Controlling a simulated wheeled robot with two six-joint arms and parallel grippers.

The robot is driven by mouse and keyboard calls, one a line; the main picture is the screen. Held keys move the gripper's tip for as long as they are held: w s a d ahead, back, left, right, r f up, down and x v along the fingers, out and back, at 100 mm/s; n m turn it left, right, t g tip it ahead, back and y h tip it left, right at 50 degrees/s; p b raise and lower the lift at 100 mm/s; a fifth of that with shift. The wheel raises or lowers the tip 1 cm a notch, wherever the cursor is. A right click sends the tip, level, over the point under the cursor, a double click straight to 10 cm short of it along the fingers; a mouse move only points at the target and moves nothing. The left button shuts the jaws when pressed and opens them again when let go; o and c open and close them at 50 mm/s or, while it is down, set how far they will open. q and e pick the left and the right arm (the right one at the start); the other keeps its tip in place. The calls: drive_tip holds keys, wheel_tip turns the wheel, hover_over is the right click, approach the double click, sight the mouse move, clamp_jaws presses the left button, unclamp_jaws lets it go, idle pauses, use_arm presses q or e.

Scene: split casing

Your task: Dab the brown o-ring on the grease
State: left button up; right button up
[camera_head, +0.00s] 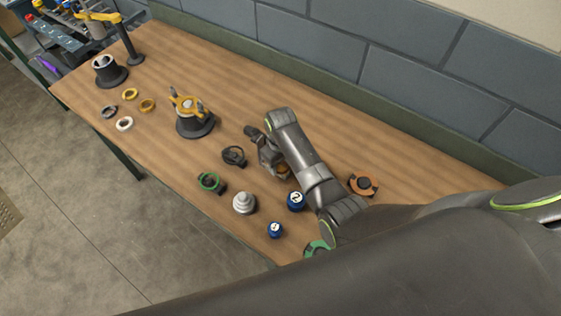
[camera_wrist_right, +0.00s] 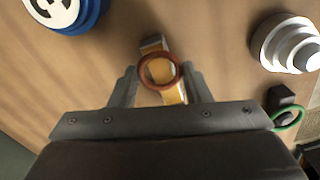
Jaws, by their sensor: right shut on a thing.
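The brown o-ring (camera_wrist_right: 179,80) shows in the right wrist view, between the two grey fingers of my right gripper (camera_wrist_right: 160,83). The fingers are closed on its sides. Behind the ring, toward the tabletop, is a yellow-orange thing with white parts (camera_wrist_right: 174,97); a paler patch shows through the ring. I cannot tell whether this is the grease, or whether the ring touches it. In the head view my right gripper (camera_head: 272,162) is low over the middle of the table, and the ring cannot be made out there. My left gripper is not in view.
An orange-black part (camera_head: 363,185) lies right.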

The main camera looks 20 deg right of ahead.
drive_tip(key=shift+p, duration=0.3)
idle(0.4)
idle(0.3)
drive_tip(key=o, duration=1)
drive_tip(key=shift+r, duration=0.1)
drive_tip(key=shift+r, duration=3.45)
